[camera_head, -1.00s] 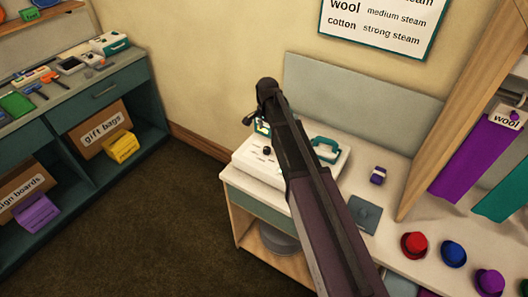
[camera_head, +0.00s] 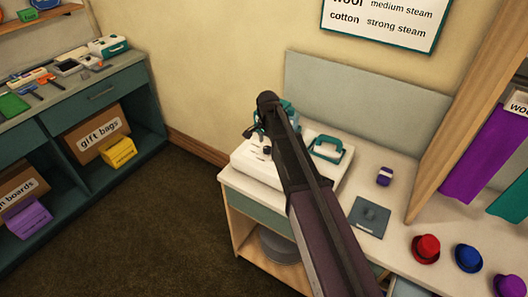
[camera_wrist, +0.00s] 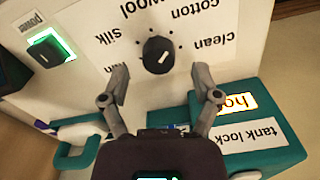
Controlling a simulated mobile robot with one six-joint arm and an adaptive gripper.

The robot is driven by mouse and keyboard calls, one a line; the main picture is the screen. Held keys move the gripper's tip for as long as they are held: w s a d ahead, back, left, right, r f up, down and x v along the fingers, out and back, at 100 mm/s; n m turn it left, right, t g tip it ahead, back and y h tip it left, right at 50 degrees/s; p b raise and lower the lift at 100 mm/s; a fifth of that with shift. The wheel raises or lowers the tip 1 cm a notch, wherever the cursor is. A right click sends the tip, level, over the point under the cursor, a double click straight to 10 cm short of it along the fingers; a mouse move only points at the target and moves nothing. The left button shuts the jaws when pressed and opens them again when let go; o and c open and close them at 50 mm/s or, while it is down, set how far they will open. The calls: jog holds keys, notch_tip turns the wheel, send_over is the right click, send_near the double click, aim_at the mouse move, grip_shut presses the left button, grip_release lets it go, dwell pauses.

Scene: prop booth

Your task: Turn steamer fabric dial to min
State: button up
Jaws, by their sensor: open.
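The white steamer (camera_head: 262,172) with a teal handle stands on the pale counter. My gripper (camera_wrist: 161,80) is open; in the wrist view its fingers are spread just below the black dial (camera_wrist: 158,55), one to each side and not closed on it. The dial's pale mark lies right of and below its middle; I cannot tell which label it points to. Labels silk, wool, cotton and clean ring the dial upside down. Another label (camera_wrist: 112,68) at lower left is mostly hidden by the left finger. In the head view my arm covers part of the steamer.
A green-lit power switch (camera_wrist: 47,50) is left of the dial. A lit orange label (camera_wrist: 238,103) and a tank lock label (camera_wrist: 240,138) are at lower right. On the counter are a purple-and-white item (camera_head: 384,176), a grey plate (camera_head: 369,217) and hats (camera_head: 426,249).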

jog(key=shift+f+b, duration=0.8)
jog(key=shift+f, duration=0.3)
grip_shut()
jog(key=shift+a, duration=0.4)
jog(key=shift+d, duration=0.3)
